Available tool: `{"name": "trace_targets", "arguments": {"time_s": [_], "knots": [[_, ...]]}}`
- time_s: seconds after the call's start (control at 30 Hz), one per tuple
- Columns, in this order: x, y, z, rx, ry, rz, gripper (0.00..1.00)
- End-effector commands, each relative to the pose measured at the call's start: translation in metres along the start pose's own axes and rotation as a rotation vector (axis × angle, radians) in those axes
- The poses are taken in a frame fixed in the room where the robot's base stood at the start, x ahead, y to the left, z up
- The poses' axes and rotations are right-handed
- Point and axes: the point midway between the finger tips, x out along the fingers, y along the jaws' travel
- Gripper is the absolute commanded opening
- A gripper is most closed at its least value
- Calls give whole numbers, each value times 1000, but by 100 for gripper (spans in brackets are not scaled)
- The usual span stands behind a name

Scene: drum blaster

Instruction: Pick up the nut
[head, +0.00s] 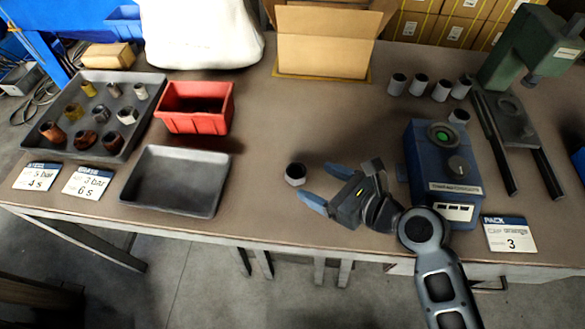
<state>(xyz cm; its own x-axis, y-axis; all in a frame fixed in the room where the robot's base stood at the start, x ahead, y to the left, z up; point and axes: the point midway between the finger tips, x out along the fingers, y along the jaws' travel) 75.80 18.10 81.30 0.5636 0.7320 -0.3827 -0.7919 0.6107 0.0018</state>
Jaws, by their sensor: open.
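A grey nut (295,174) with a dark opening stands alone on the brown table (262,212), left of the middle of the front area. My gripper (322,187) has two blue-tipped fingers spread apart and pointing left toward the nut. The fingertips are just right of the nut, and a small gap of table shows between them and it. Nothing is between the fingers. Other nut-like and tube-like parts, rusty, yellow and grey, stand in a dark tray (141,77) at the left.
An empty dark tray (178,190) and a red bin (194,121) lie left of the nut. A blue machine (440,165) stands close right of my gripper. Several grey cylinders (420,84) and a green press (528,45) are farther back. An open cardboard box (322,50) stands behind.

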Motion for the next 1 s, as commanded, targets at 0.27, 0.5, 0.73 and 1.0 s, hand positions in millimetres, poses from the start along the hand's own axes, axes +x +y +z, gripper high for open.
{"name": "trace_targets", "arguments": {"time_s": [0.27,0.5,0.73,1.0], "knots": [[32,0,0,0,-1,3,79],[54,-1,-1,-1,0,0,79],[55,-2,-1,-2,0,-1,79],[55,-2,-1,-2,0,-1,54]]}}
